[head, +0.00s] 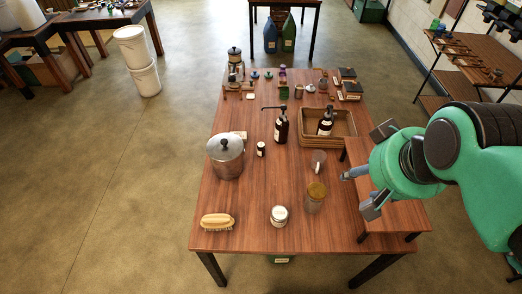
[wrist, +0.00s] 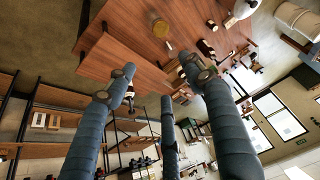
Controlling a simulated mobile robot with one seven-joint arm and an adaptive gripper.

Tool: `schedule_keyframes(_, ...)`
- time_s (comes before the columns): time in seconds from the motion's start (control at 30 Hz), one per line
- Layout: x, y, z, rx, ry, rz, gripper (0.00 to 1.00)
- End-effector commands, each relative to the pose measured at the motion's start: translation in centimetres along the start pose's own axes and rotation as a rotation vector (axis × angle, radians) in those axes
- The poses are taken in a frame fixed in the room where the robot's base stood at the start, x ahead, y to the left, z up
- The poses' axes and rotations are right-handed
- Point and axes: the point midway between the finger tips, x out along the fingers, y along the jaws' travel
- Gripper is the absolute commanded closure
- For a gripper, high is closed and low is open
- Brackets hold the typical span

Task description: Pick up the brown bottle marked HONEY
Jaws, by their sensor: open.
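A dark brown pump bottle (head: 281,130) with a white label stands upright on the middle of the wooden table. A second brown bottle (head: 325,123) with a black top and white label stands in a wicker basket (head: 345,138). A small dark jar (head: 261,149) with a white label stands left of the first bottle. No label is readable, so I cannot tell which is marked HONEY. My gripper (head: 357,176) is open and empty at the table's right side, apart from all these bottles. In the wrist view its three fingers (wrist: 160,82) are spread with nothing between them.
A steel pot (head: 227,157) and a brush (head: 217,221) are at left. A raised wooden shelf (head: 400,216) lies beneath my arm.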

Motion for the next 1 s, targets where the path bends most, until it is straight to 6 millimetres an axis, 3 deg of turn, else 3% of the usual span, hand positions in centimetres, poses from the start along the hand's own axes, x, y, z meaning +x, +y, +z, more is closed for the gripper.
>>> schedule_keyframes(0.17, 0.5, -0.4, -2.0, -0.004, -0.021, -0.005, 0.47)
schedule_keyframes(0.47, 2.6, -1.7, -7.8, -0.014, -0.078, -0.018, 0.47)
schedule_keyframes(0.77, 6.4, -3.7, -13.8, -0.025, -0.14, -0.029, 0.47)
schedule_keyframes(1.0, 10.5, -5.6, -18.1, -0.033, -0.189, -0.035, 0.47)
